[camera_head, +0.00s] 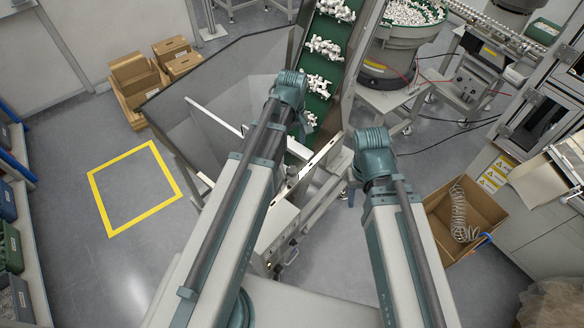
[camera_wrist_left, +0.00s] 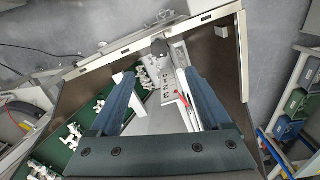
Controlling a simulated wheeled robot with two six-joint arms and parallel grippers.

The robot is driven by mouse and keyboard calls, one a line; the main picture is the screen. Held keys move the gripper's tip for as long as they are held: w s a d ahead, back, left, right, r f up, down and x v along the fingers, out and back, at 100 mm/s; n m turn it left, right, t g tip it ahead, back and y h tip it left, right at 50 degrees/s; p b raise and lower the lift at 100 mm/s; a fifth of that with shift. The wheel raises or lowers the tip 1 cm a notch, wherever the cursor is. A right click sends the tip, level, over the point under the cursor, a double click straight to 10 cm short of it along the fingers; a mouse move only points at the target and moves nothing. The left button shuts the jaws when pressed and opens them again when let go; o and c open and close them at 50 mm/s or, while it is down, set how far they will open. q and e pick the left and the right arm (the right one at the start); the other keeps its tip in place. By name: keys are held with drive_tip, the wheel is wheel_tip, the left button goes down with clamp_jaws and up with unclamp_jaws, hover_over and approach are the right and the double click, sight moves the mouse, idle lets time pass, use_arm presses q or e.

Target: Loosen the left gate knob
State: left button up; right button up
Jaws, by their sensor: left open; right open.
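My left gripper (camera_wrist_left: 155,68) is open, its two dark blue fingers spread apart in the left wrist view. A dark grey knob (camera_wrist_left: 160,47) shows just past the fingertips, by the pale rim of the hopper. The gap between the fingers looks empty, and I cannot tell whether either finger touches the knob. In the head view a small grey knob (camera_head: 293,172) shows by the pale frame below my left arm's elbow; I cannot tell whether it is the same one. My left gripper is hidden in the head view. My right gripper is not seen.
A green conveyor (camera_head: 318,80) carrying white parts rises from the large grey hopper (camera_head: 215,75). A white bar (camera_head: 213,115) crosses the hopper. A cardboard box (camera_head: 465,215) stands at right. The yellow-marked floor square (camera_head: 98,205) is empty.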

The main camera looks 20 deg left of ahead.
sight(292, 170)
use_arm(q)
wheel_tip(292, 170, down, 13)
drive_tip(key=b, duration=1.2)
drive_tip(key=shift+f+b, duration=0.15)
drive_tip(key=shift+b, duration=0.2)
drive_tip(key=shift+c, duration=0.3)
clamp_jaws()
drive_tip(key=n, duration=0.6)
drive_tip(key=shift+n, duration=0.4)
drive_tip(key=n, duration=0.6)
drive_tip(key=shift+n, duration=0.5)
